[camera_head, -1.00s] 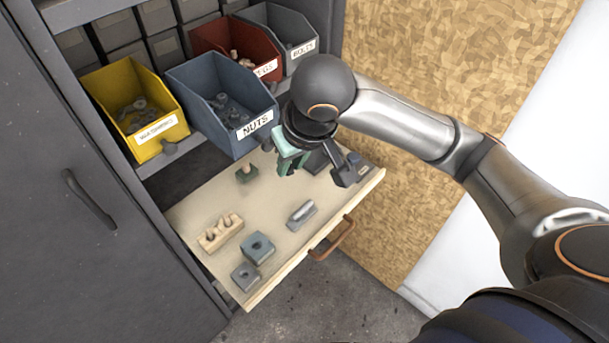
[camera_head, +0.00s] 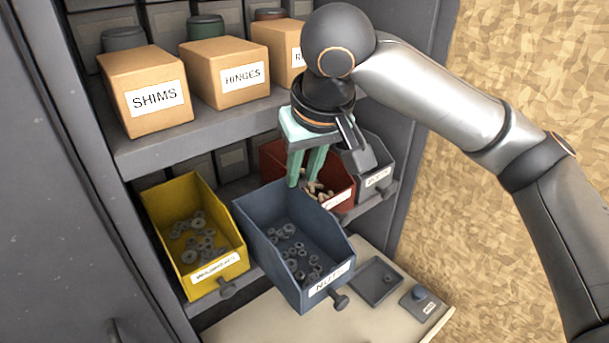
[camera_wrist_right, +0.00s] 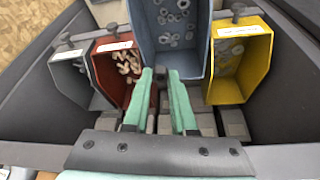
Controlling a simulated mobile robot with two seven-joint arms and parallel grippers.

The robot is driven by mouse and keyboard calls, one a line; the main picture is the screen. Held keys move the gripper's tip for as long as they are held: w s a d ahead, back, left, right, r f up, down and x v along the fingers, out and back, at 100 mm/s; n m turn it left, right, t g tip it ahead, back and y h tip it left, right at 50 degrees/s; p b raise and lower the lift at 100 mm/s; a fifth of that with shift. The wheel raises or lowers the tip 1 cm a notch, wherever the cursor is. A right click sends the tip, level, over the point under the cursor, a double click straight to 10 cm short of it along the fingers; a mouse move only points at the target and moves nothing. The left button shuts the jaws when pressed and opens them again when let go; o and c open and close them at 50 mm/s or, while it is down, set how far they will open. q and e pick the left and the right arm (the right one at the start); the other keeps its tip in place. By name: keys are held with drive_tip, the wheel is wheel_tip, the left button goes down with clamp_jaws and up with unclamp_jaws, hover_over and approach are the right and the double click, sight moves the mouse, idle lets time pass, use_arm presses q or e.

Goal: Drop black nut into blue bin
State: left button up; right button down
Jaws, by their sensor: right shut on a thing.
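The blue bin (camera_head: 328,240), labelled NUTS, sits pulled forward on the lower shelf with several grey nuts inside. It also shows at the top of the right wrist view (camera_wrist_right: 172,55). My left gripper is not in view.
A yellow bin (camera_head: 238,258) of washers stands left of the blue bin. A red bin (camera_head: 272,160) of pegs and a grey bin (camera_head: 377,168) stand right. Boxes labelled SHIMS (camera_head: 150,68) and HINGES (camera_head: 232,58) sit above.

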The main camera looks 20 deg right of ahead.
drive_tip(key=shift+w+f, duration=0.15)
drive_tip(key=shift+s+f, duration=0.2)
drive_tip(key=shift+f, duration=2.6)
drive_tip(key=c, duration=0.7)
unclamp_jaws()
drive_tip(key=shift+o, duration=0.2)
drive_tip(key=shift+r, duration=0.1)
drive_tip(key=v, duration=1.2)
